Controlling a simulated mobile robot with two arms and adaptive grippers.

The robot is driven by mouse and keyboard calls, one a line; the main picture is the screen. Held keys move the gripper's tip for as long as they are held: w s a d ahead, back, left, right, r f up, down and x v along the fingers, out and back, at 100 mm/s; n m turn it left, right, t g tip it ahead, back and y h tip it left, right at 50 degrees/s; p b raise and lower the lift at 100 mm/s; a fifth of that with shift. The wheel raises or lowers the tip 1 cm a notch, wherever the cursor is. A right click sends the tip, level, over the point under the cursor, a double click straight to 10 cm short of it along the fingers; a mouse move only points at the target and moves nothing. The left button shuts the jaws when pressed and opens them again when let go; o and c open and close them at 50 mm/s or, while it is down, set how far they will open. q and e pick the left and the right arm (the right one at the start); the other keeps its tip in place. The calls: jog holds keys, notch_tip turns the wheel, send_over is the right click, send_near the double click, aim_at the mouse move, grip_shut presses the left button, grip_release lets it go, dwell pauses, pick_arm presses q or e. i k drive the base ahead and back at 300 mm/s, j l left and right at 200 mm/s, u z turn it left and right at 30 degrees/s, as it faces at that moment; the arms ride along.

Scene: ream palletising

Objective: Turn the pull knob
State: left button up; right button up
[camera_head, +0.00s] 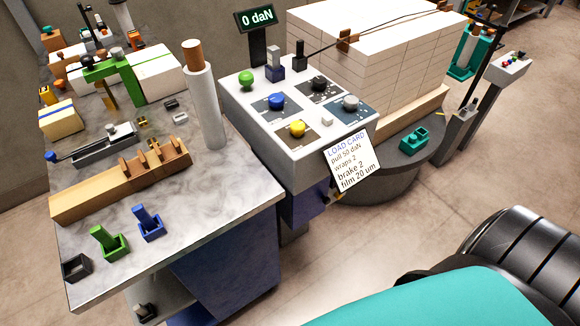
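The control box (310,144) stands at the right of the workbench. I cannot read the plate labels, so I cannot tell which is the pull knob. The display (257,18) above the box reads 0 daN. The load card (352,161) on its front lists pull 50 daN, wraps 2, brake 2, film 20 um. Neither of my grippers is in view.
A green mushroom button (246,78) sits at the box's left. An upright film roll (204,108) stands on the workbench (185,235) beside the box. Behind the box, a stack of white reams (375,50) sits on a round turntable (385,188). Floor is clear in front of the turntable.

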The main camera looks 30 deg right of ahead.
aim_at(319, 82)
jog(key=l+z, duration=0.15)
jog(key=z, duration=1.2)
jog(key=l+u, duration=0.2)
jog(key=u, duration=0.25)
jog(key=l+u, duration=0.15)
jog(key=u, duration=0.3)
jog(key=l+u, duration=0.2)
jog(key=u, duration=0.25)
